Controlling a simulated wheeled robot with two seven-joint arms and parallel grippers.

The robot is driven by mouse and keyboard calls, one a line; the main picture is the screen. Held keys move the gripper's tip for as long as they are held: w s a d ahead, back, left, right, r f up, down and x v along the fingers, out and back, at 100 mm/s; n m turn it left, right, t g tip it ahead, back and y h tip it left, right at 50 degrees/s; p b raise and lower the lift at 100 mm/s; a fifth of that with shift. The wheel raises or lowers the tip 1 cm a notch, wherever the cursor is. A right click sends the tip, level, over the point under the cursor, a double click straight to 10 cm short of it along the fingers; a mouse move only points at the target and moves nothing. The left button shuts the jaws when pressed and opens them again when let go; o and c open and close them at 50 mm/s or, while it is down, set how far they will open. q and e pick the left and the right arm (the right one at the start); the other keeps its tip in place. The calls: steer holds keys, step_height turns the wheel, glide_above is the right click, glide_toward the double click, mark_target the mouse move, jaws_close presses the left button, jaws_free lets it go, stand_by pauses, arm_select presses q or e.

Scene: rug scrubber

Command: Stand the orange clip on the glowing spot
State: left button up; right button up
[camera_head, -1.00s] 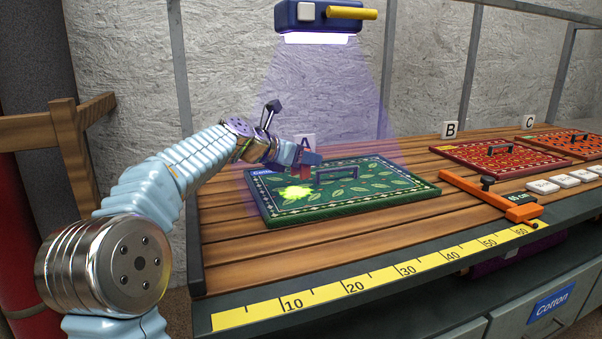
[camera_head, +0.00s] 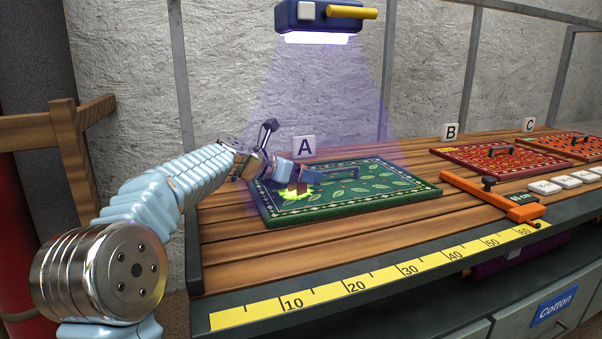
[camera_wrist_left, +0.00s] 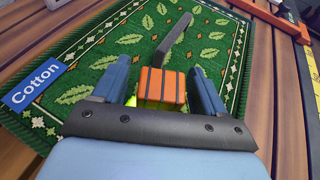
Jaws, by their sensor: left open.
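The orange clip (camera_wrist_left: 162,88), a block with dark stripes, stands between the two blue fingers of my left gripper (camera_wrist_left: 161,76) in the left wrist view. Gaps show on both sides of it, and the gripper is open around it. In the head view the clip (camera_head: 294,188) is small and dark, on the glowing spot (camera_head: 290,196) of green rug A. Yellow-green glow shows at its base; the gripper (camera_head: 305,178) partly hides it. My right gripper is not in view.
A lamp (camera_head: 320,17) hangs above. An orange clamp (camera_head: 490,198) lies on the bench to the right, before red rug B (camera_head: 475,160). The bench's near left boards are clear.

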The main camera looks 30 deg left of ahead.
arm_select(q)
steer(key=shift+s+r, duration=0.1)
steer(key=shift+r, duration=0.1)
steer(key=v, duration=1.1)
steer(key=shift+s+a+r, duration=0.15)
steer(key=shift+s, duration=0.2)
